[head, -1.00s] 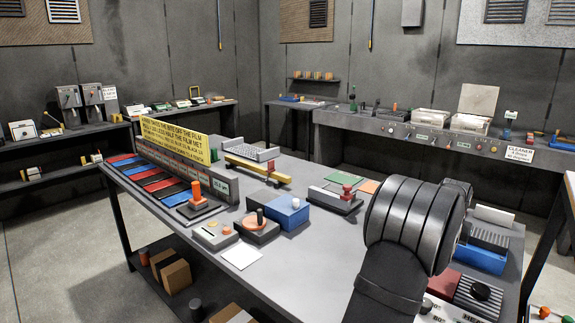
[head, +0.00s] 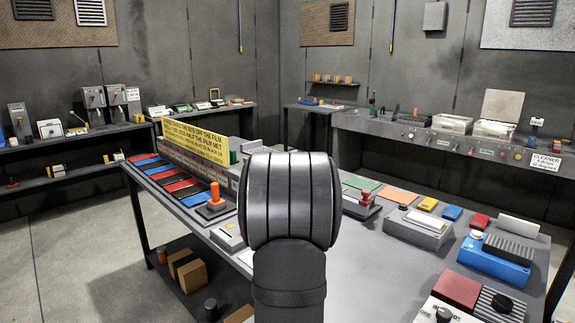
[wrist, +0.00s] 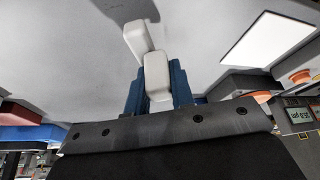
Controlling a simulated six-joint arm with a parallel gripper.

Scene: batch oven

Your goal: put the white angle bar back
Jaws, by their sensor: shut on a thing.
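The white angle bar (wrist: 157,72) shows in the wrist view as two pale, rounded pieces that meet at an angle. My gripper (wrist: 158,88) has its blue fingers shut on it, one on each side. The grey tabletop shows behind the bar; I cannot tell the height above it. In the head view my arm's dark, rounded link covers the middle of the bench, so the gripper and the bar are hidden there.
The grey bench (head: 375,270) carries a yellow sign (head: 193,142), an orange-handled device (head: 214,198) and a red-knobbed block (head: 365,198). A grey box (head: 417,232) and a blue box (head: 495,262) stand on the right. White paper (wrist: 265,38) lies flat in the wrist view.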

